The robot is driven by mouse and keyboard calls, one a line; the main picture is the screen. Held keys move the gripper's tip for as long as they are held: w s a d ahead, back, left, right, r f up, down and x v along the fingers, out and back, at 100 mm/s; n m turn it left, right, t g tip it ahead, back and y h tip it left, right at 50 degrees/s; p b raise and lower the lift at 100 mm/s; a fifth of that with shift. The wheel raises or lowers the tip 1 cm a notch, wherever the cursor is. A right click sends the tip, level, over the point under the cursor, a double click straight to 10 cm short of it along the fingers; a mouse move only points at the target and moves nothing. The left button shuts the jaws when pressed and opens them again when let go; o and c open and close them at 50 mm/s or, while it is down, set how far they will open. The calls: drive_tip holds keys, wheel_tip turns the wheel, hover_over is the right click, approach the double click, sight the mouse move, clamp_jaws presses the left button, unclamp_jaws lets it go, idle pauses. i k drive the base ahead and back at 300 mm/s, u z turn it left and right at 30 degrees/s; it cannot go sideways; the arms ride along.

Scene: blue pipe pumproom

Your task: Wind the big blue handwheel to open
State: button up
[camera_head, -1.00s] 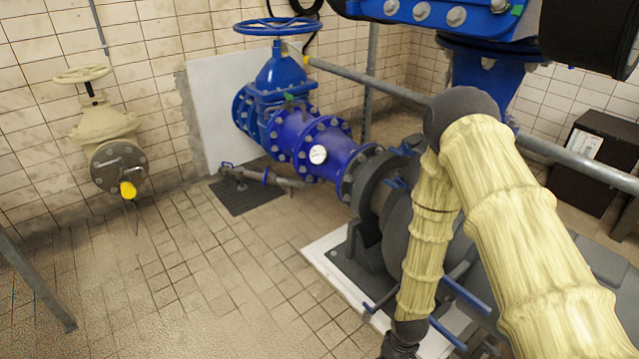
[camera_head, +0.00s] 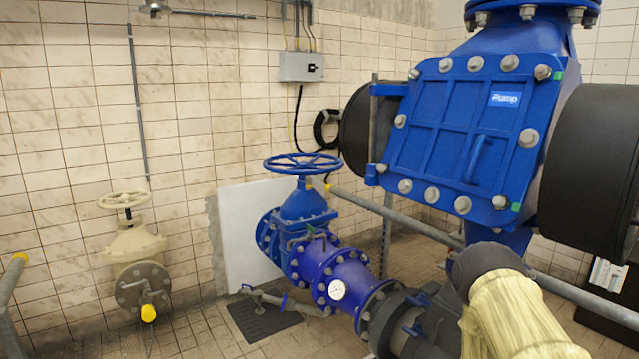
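The big blue handwheel (camera_head: 303,163) lies level on top of the blue gate valve (camera_head: 305,208), left of the picture's middle. Its rim and spokes show clear, with nothing touching it. My arm, in a pale yellow sleeve, shows only at the lower right, well apart from the wheel. My gripper is out of the picture, below the frame.
A large blue pump housing (camera_head: 473,135) fills the upper right. A smaller cream handwheel (camera_head: 123,200) sits on a cream valve (camera_head: 134,245) at left. A grey switch box (camera_head: 301,67) hangs on the tiled wall.

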sight(302, 168)
drive_tip(key=u, duration=0.25)
drive_tip(key=i, duration=0.4)
drive_tip(key=u, duration=1)
drive_tip(key=i, duration=2.95)
drive_tip(key=z, duration=0.85)
